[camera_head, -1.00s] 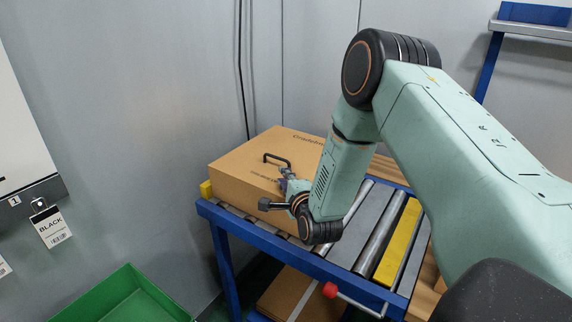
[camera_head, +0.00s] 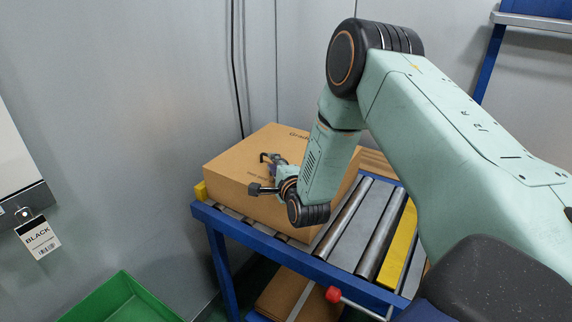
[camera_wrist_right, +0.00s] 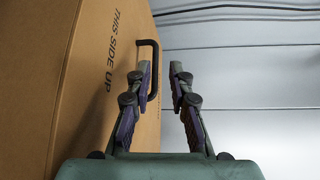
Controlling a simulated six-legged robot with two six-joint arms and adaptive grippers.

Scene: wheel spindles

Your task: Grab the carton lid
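A brown cardboard carton (camera_head: 235,185) sits on the roller conveyor. Its lid (camera_head: 285,140) is the top face, with a black handle (camera_head: 263,156) partly hidden behind my gripper. The wrist view shows the lid (camera_wrist_right: 105,115), printed "THIS SIDE UP", and the handle (camera_wrist_right: 154,60). My right gripper (camera_head: 272,160) is at the handle, above the lid. In the wrist view its two fingers (camera_wrist_right: 160,66) are apart, and the handle's bar shows just inside the left finger. I cannot tell whether they touch. My left gripper is not in view.
The blue-framed conveyor (camera_head: 250,235) has free rollers right of the carton and a yellow strip (camera_head: 397,245). A red-knobbed lever (camera_head: 333,295) sticks out in front. A green bin (camera_head: 122,300) is at the lower left. A grey wall stands behind.

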